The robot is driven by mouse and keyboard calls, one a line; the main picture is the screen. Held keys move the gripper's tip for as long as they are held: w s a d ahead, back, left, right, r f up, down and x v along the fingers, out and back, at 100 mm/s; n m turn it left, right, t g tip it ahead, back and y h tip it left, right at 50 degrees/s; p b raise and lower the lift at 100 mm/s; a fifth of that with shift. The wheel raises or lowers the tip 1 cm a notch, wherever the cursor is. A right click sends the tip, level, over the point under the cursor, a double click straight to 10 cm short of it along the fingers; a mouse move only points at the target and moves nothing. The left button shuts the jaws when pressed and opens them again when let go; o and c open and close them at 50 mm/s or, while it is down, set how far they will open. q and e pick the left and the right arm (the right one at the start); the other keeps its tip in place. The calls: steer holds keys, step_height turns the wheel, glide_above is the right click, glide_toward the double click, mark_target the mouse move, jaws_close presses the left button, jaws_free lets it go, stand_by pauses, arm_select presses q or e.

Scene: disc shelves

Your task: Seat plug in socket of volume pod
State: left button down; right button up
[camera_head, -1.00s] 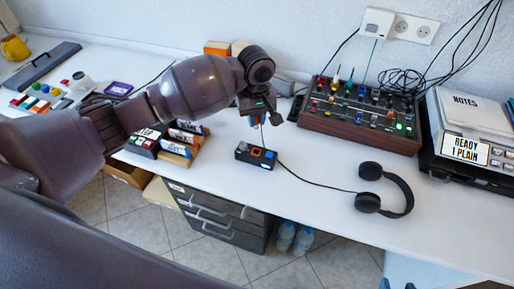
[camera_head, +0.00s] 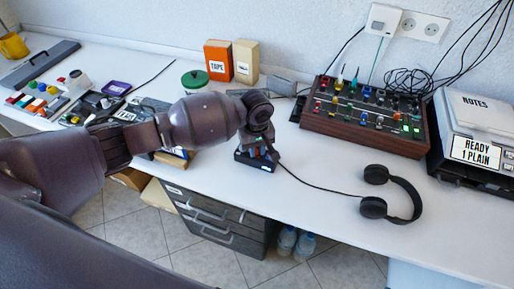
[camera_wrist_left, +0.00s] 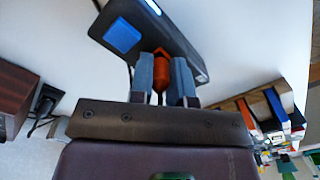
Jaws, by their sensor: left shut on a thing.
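The volume pod (camera_head: 255,164) is a small dark box near the table's front edge, mostly hidden by my left arm in the head view. In the left wrist view the pod (camera_wrist_left: 186,49) shows a blue square and a lit bluish-white patch. My left gripper (camera_wrist_left: 162,80) is shut on an orange-red plug (camera_wrist_left: 161,71), held between two blue-grey fingers. The plug's end meets the pod's top face beside the blue square. The socket is hidden behind the plug, so I cannot tell how deep it sits. My right gripper is out of view.
Black headphones (camera_head: 393,194) lie to the right, with a cable running to the pod. A mixer (camera_head: 362,114) stands behind, and a device with a "READY 1 PLAIN" label (camera_head: 476,152) is at right. Boxes (camera_head: 218,61) stand at the back.

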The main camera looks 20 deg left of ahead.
arm_select(q)
steer(key=shift+r, duration=0.1)
steer(key=c, duration=1.4)
jaws_free()
steer(key=shift+o, duration=0.2)
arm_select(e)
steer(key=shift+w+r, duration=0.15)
arm_select(q)
steer(key=shift+r, duration=0.5)
step_height(320, 180, up, 11)
steer(key=p, duration=0.3)
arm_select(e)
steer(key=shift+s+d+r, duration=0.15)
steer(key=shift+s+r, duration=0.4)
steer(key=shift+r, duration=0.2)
